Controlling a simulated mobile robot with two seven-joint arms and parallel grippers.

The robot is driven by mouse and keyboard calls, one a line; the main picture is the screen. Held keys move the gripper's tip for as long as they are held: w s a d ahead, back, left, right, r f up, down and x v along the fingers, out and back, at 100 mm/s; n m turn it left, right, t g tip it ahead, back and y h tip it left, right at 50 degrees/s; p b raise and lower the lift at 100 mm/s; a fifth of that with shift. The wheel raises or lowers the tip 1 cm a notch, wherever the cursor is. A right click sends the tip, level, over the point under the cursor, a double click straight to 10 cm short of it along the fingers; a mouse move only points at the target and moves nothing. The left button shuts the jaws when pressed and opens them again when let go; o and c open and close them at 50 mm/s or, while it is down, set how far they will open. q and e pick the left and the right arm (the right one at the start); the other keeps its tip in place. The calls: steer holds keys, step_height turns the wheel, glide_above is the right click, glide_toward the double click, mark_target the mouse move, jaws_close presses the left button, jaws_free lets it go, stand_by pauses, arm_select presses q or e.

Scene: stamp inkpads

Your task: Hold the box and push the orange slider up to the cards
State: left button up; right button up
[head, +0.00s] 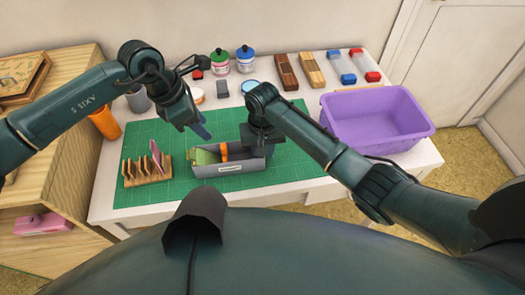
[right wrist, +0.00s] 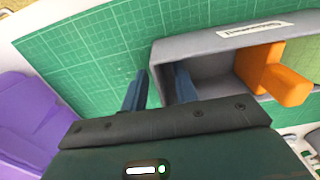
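A grey box (head: 207,172) with a white label stands on the green mat. Green cards (head: 206,156) lie at its left end, and the orange slider (head: 224,152) stands inside next to them. The slider (right wrist: 272,75) and cards (right wrist: 303,57) also show in the right wrist view. My right gripper (right wrist: 160,88) is at the box's opposite end, one finger inside and one outside, close on its end wall; the contact is partly hidden. My left gripper (head: 203,131) hangs above the mat, up and left of the box, apart from it; its finger gap is unclear.
A wooden rack (head: 146,176) stands left of the box. A purple bin (head: 375,125) is at the table's right. Jars (head: 245,60), inkpads (head: 252,88), wooden blocks (head: 312,69) and stamps line the back. An orange cup (head: 105,123) is at left.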

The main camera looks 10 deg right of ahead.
mark_target(222, 146)
steer(key=shift+f, duration=0.4)
steer(key=shift+c, duration=0.2)
jaws_close()
arm_select(q)
steer(key=shift+o, duration=0.6)
steer(key=d+f, duration=0.1)
steer(key=f, duration=0.2)
steer(key=d+f+m, duration=0.1)
steer(key=f, duration=0.2)
steer(key=d+f+m, duration=0.1)
steer(key=f, duration=0.2)
steer(key=shift+w+d, duration=0.25)
steer(key=shift+w, duration=0.05)
